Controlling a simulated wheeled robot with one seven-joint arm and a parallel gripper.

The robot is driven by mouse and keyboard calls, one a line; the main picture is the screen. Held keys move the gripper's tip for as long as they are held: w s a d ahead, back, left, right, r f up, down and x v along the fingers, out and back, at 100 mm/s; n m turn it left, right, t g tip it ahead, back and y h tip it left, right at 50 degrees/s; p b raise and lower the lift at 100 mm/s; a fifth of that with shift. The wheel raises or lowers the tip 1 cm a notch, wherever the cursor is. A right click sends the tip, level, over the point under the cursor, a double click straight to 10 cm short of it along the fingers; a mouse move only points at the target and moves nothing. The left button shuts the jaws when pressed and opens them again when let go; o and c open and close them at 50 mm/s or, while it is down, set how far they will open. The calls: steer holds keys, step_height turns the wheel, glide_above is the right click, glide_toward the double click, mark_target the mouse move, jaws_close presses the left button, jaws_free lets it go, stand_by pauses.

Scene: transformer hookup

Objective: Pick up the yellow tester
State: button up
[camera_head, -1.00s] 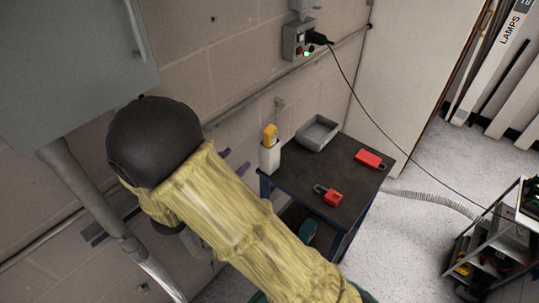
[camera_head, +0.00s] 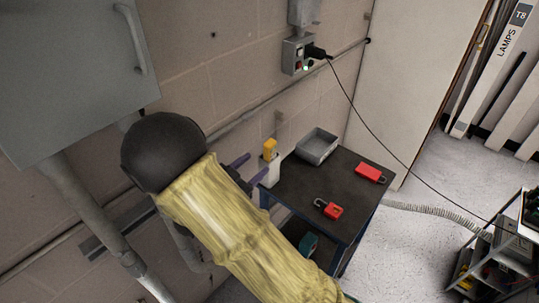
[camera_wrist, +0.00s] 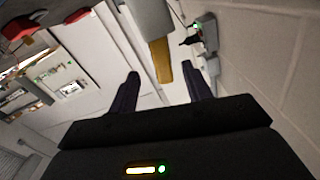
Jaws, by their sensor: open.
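The yellow tester (camera_head: 270,148) stands upright in a white holder (camera_head: 271,172) at the table's left back corner. Only its upper part shows. In the wrist view the picture is turned over, and the tester (camera_wrist: 161,62) hangs down from the pale holder (camera_wrist: 149,18). My gripper (camera_head: 257,163) is open and empty, just left of the tester and holder in the head view. In the wrist view its dark fingers (camera_wrist: 160,70) lie on either side of the tester in the picture. I cannot tell whether the tester is between them in depth.
The dark table (camera_head: 303,186) also bears a grey tray (camera_head: 318,147) and two red padlocks, one at the front (camera_head: 329,209) and one at the right (camera_head: 370,173). The block wall stands close behind. A socket box (camera_head: 297,54) with a black cable is above.

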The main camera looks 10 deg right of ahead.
mark_target(266, 155)
steer(key=x, duration=0.5)
steer(key=shift+p, duration=0.3)
steer(key=p+x, duration=0.1)
steer(key=x, duration=0.4)
steer(key=shift+w, duration=0.1)
steer(key=shift+c, duration=0.4)
jaws_close()
